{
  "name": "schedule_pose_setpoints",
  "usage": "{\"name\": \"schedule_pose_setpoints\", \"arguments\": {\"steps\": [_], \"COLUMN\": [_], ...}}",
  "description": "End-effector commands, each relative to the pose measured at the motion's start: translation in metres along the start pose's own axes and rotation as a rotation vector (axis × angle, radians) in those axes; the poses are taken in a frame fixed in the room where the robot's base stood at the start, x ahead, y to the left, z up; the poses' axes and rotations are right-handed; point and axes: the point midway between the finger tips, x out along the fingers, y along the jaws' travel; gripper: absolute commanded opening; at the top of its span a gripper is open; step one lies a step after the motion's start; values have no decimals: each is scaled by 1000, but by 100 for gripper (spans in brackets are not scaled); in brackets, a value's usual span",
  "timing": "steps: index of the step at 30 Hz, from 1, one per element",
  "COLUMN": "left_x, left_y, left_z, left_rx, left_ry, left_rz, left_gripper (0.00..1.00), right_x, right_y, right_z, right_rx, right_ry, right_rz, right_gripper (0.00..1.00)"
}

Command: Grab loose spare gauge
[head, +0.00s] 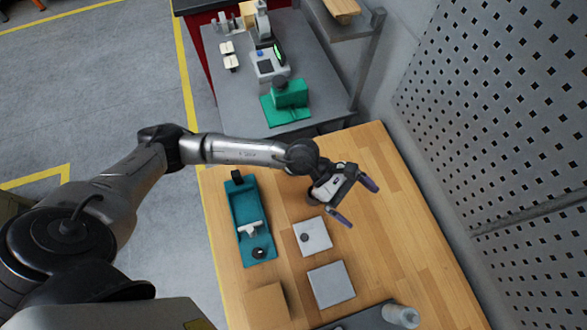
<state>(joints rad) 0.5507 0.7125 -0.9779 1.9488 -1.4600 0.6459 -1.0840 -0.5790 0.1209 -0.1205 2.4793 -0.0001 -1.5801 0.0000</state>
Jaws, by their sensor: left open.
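My left gripper (356,202) is open and empty above the wooden table, its fingers pointing right and down in the picture. A light grey square plate (318,240) lies below and left of the fingers, with a small dark round piece (304,238) on it that may be the loose gauge. A teal tray-like base (242,205) lies further left, with a light grey valve-like fitting (250,229) and a black round part (258,253) at its near end. I cannot tell for certain which round piece is the spare gauge. My right gripper is out of view.
A grey flat box (331,284), a brown box (267,305) and a whitish cylinder (400,315) stand near the front. The wooden table (385,245) is clear on the right, beside a perforated wall panel (500,110). A grey bench with a green machine (288,97) stands behind.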

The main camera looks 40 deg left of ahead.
Motion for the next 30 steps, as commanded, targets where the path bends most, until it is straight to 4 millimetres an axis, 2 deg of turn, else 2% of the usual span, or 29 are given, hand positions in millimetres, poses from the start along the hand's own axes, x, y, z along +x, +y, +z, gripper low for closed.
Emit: {"name": "schedule_pose_setpoints", "arguments": {"steps": [1,3,6,10,12,15,20,30], "left_x": [-10,-31,-72,-124,-148,-171,-182,-164], "left_y": [4,9,20,35,40,46,46,37], "left_z": [-42,-85,-135,-176,-189,-200,-219,-269], "left_rx": [127,271,413,509,531,547,549,550], "left_ry": [155,354,604,853,947,1038,1094,1096], "left_rz": [-66,-168,-300,-441,-497,-553,-594,-595], "left_gripper": [97,97,97,97,97,97,97,97], "right_x": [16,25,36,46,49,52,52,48], "right_y": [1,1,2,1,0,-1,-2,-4], "right_z": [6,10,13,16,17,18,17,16], "right_rx": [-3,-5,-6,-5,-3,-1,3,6], "right_ry": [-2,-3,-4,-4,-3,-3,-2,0], "right_rz": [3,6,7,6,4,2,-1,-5], "right_gripper": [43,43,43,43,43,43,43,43]}}
